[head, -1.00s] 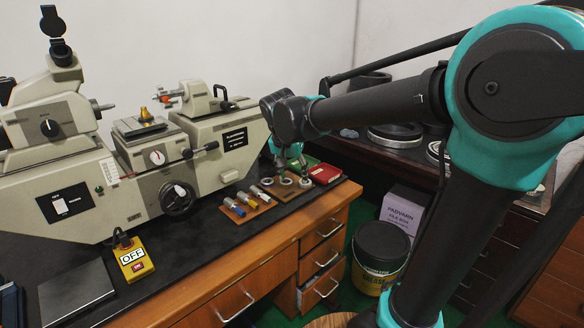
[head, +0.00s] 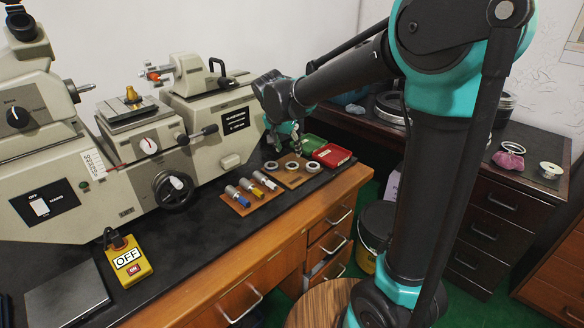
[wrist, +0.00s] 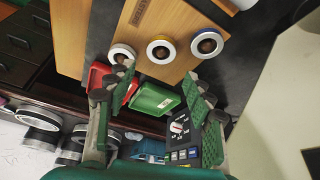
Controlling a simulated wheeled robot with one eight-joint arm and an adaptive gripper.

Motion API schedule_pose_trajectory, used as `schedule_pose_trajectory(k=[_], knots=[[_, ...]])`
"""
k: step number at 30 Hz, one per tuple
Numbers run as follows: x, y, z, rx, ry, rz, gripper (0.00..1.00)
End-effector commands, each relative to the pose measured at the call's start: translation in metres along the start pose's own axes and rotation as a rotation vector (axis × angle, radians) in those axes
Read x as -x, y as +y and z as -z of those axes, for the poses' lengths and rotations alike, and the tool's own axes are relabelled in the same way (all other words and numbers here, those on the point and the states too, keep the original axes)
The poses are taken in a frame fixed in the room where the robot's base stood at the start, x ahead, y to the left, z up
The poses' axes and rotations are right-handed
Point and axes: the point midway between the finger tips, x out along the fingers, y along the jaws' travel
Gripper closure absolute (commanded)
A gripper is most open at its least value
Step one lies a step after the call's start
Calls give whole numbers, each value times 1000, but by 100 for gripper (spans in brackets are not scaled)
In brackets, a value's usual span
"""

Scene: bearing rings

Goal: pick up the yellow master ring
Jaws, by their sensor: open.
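Three bearing rings stand in a row on a wooden board (head: 285,180) on the black bench top. The ring with the yellowish rim, the yellow master ring (wrist: 160,48), is the middle one in the wrist view; its dark centre shows. In the head view the middle ring (head: 292,166) is small and its colour is hard to tell. My gripper (wrist: 162,82) is open and empty, its green-padded fingers spread wide. It hangs close to the rings, apart from them; in the head view my gripper (head: 284,140) is at the board's back side.
A blue-rimmed ring (wrist: 206,42) and a ring with a reddish rim (wrist: 122,54) flank the middle one. A red tray (head: 332,155) and a green tray (head: 312,142) stand beside the board. The large grey measuring machine (head: 215,120) stands behind.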

Motion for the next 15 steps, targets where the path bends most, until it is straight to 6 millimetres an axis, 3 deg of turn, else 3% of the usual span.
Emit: schedule_pose_trajectory(k=[3, 11, 15], knots=[[-17, 0, 0, 0, 0, 0, 47], [-34, -1, -1, 0, 0, 0, 47], [-54, -2, -4, -1, 0, 0, 47]])
